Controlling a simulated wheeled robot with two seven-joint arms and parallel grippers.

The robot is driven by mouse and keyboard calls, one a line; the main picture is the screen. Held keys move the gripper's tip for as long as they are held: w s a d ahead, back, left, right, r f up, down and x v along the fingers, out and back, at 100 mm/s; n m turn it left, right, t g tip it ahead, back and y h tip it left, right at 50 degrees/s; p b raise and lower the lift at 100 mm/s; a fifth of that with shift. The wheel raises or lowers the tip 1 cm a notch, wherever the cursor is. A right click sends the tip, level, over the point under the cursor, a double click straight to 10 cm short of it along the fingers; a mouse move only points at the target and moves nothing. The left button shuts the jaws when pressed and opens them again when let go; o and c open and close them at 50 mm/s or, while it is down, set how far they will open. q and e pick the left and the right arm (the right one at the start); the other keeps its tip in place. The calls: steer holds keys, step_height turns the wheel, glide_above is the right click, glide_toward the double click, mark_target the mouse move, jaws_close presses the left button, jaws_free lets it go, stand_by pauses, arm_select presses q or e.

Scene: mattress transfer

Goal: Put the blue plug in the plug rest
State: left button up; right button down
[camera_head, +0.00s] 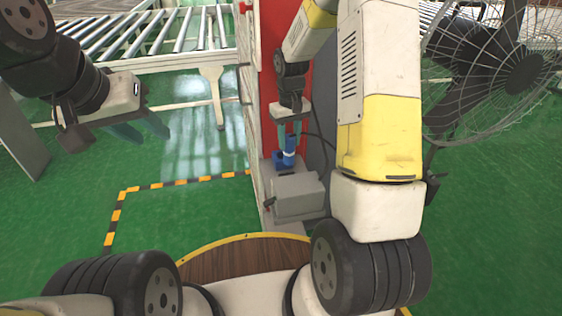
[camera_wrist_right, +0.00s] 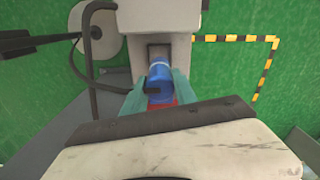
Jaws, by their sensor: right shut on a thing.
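The blue plug (camera_head: 289,158), with a pale band, is near the red panel in the head view. My right gripper (camera_head: 290,136) is shut on it from above, with its teal fingers on either side. In the right wrist view, the plug (camera_wrist_right: 160,75) lies between the fingers, with its far end at a dark opening in a light grey block (camera_wrist_right: 184,45). I cannot tell whether it is inside the opening or just in front of it, or whether this block is the plug rest. My left gripper (camera_head: 140,131) is open and empty, far to the left above the green floor.
A grey box (camera_head: 298,196) with a red-tipped lever stands below the plug. A black cable (camera_wrist_right: 80,75) bends beside the plug. A roller conveyor (camera_head: 150,35) is at the back left, and a large caged fan (camera_head: 500,75) at the right.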

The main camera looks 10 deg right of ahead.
mark_target(289, 162)
step_height(289, 162, down, 9)
stand_by(0.4)
steer(key=shift+f, duration=0.15)
steer(key=c, duration=1)
jaws_free()
